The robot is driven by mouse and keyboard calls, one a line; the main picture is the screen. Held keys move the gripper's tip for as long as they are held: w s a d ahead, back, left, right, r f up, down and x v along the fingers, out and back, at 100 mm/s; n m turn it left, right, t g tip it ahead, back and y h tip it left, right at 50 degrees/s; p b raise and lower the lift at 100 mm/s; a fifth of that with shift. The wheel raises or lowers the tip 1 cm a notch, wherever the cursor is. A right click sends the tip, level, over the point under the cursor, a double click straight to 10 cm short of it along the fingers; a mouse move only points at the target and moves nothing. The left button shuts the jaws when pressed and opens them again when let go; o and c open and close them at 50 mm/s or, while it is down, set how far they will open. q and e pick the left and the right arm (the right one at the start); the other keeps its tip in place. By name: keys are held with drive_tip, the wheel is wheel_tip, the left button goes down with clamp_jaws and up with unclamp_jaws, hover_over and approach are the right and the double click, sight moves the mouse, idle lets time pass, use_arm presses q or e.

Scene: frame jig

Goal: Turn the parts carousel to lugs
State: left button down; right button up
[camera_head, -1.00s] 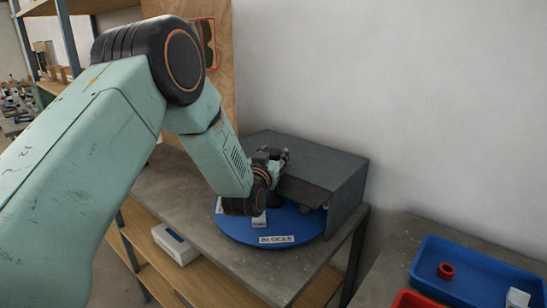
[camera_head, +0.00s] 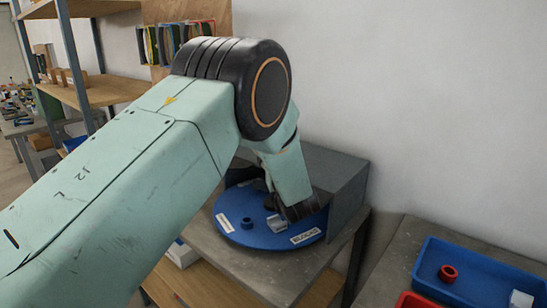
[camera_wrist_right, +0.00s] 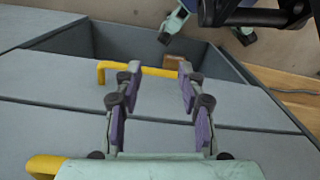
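The parts carousel is a round blue turntable (camera_head: 262,238) on a grey bench, its back part under a dark grey hood (camera_head: 345,185). A white label reading BLOCKS (camera_head: 305,236) is at its front right. Another label (camera_head: 224,222), too small to read, is at the left. A small blue ring-like part (camera_head: 247,223) and a pale grey block (camera_head: 276,223) sit on the disc. My left arm reaches over the disc. Its gripper (camera_head: 262,185) is mostly hidden behind the wrist, near the hood opening.
A blue tray (camera_head: 478,262) with a red ring (camera_head: 447,272) and a white piece (camera_head: 520,299) is at the lower right, beside a red bin (camera_head: 415,301). Shelving (camera_head: 105,90) stands back left. Below the right gripper are grey panels and a yellow handle (camera_wrist_right: 150,70).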

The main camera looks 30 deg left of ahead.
use_arm(q)
drive_tip(key=shift+w+r+n+g+y, duration=0.1)
drive_tip(key=shift+r+n+g+y, duration=0.05)
drive_tip(key=shift+n+g+y, duration=0.6)
drive_tip(key=shift+r+n+g+y, duration=0.1)
drive_tip(key=shift+n+g+y, duration=0.45)
drive_tip(key=shift+g+y, duration=0.25)
drive_tip(key=shift+n+g+y, duration=0.45)
drive_tip(key=shift+n+g, duration=0.25)
drive_tip(key=shift+g, duration=0.15)
drive_tip(key=shift+r, duration=0.1)
drive_tip(key=c, duration=1)
unclamp_jaws()
drive_tip(key=o, duration=0.4)
drive_tip(key=shift+s+d, duration=0.1)
drive_tip(key=shift+s, duration=0.1)
drive_tip(key=shift+c, duration=0.2)
drive_tip(key=shift+f, duration=0.2)
drive_tip(key=shift+w+f, duration=0.1)
drive_tip(key=v, duration=0.7)
drive_tip(key=shift+d, duration=0.1)
